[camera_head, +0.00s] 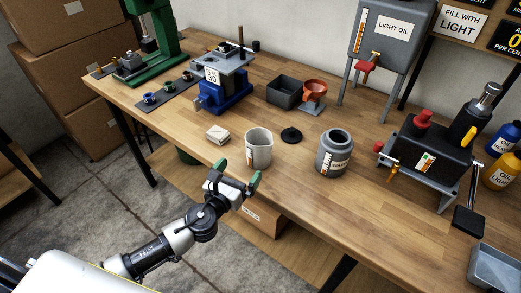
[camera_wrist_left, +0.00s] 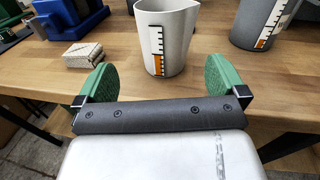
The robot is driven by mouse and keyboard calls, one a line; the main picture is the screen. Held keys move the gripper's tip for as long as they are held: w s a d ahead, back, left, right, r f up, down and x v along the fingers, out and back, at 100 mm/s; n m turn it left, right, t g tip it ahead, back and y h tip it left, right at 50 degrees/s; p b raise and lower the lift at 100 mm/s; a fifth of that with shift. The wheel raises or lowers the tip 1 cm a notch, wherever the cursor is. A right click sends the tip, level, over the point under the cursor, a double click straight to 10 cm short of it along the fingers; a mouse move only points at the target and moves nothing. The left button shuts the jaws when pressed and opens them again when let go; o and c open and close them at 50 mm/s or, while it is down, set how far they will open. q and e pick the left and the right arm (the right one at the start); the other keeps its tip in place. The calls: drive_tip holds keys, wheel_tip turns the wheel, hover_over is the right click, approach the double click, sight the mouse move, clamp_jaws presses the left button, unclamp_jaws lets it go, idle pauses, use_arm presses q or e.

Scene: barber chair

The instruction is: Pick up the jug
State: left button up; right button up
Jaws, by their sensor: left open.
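The jug (camera_head: 258,148) is a pale grey-white measuring jug standing upright near the front edge of the wooden table. In the left wrist view the jug (camera_wrist_left: 165,38) shows a black scale with an orange band on its side, and a spout at its right rim. My left gripper (camera_head: 238,180) is open and empty, in front of the table edge and just short of the jug. In the left wrist view its green fingertips (camera_wrist_left: 161,78) are spread either side of the jug's lower part, with a gap before it. My right gripper is not in view.

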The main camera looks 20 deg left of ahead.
sight(251, 154)
use_arm(q)
drive_tip(key=w, duration=0.3)
drive_tip(key=w+d, duration=0.1)
drive_tip(key=w, duration=0.1)
drive_tip(key=shift+w+p, duration=0.25)
drive_tip(key=shift+p, duration=0.1)
drive_tip(key=shift+w+d+r, duration=0.1)
drive_tip(key=shift+w+r, duration=0.05)
drive_tip(key=shift+w, duration=0.15)
drive_tip(key=w, duration=0.2)
drive_tip(key=w+d, duration=0.1)
drive_tip(key=w, duration=0.1)
drive_tip(key=shift+w+d+r+p, duration=0.15)
drive_tip(key=shift+w+p, duration=0.1)
drive_tip(key=shift+p, duration=0.15)
drive_tip(key=shift+s, duration=0.1)
drive_tip(key=shift+c, duration=0.8)
drive_tip(key=c, duration=1.1)
drive_tip(key=shift+o, duration=0.2)
drive_tip(key=shift+r, duration=0.15)
wheel_tip(251, 154, up, 5)
drive_tip(key=p, duration=0.3)
drive_tip(key=s+d+r+p, duration=0.1)
drive_tip(key=s+d+r, duration=0.4)
drive_tip(key=s+d, duration=0.2)
drive_tip(key=shift+s+d+r, duration=0.35)
drive_tip(key=shift+s+r, duration=0.05)
drive_tip(key=shift+s, duration=0.45)
